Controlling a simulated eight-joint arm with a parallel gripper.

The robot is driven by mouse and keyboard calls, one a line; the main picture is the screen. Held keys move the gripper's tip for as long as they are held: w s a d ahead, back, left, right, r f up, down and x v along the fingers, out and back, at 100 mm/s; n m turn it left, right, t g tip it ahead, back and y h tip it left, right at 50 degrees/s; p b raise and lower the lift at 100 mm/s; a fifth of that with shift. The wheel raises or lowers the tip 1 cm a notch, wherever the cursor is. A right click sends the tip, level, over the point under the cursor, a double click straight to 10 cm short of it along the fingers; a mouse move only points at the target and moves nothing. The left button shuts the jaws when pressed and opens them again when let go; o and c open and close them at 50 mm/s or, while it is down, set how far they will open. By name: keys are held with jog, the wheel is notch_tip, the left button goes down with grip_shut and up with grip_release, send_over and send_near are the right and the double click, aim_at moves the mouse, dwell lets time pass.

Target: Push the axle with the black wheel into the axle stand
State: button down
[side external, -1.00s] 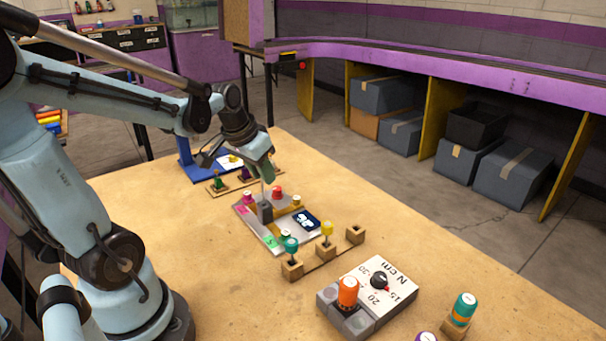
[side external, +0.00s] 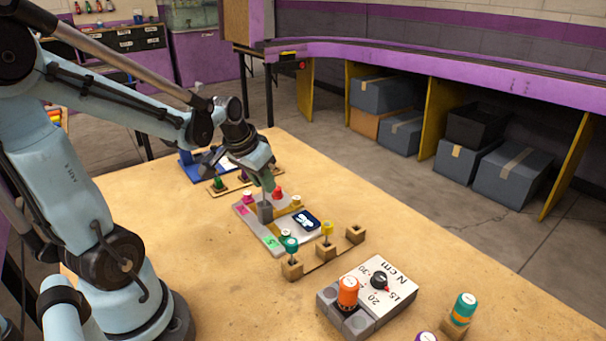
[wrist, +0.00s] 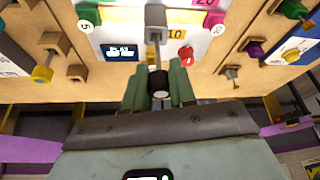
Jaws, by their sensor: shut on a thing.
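My gripper (side external: 264,180) is above the coloured board in the side view. In the wrist view, its green fingers (wrist: 158,88) are shut on the black wheel (wrist: 158,82), one on each side. The thin metal axle (wrist: 156,53) runs from the wheel toward the grey axle stand (wrist: 155,18). In the side view the stand (side external: 265,212) is a grey upright block on the board, just under my fingertips. The axle's far end meets the stand in the picture; I cannot tell how deep it sits. The wheel is hidden by the fingers in the side view.
The board (side external: 271,240) also bears a magenta knob (side external: 248,197) and a red knob (side external: 278,193) close to the stand. A wooden rack (side external: 325,256) with teal and yellow knobs stands in front. A dial box (side external: 368,297) is at the front right.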

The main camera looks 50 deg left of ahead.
aim_at(263, 191)
jog(key=shift+f, duration=1.75)
jog(key=c, duration=0.8)
grip_release()
jog(key=shift+c, duration=0.2)
jog(key=shift+r, duration=0.1)
jog(key=v, duration=1.2)
jog(key=w+d+f+m+t, duration=0.1)
jog(key=d, duration=0.6)
jog(key=w+d+f+m+t+h, duration=0.1)
jog(key=d+f+m, duration=0.1)
jog(key=d, duration=0.5)
jog(key=shift+f+t, duration=0.3)
jog(key=shift+t, duration=0.1)
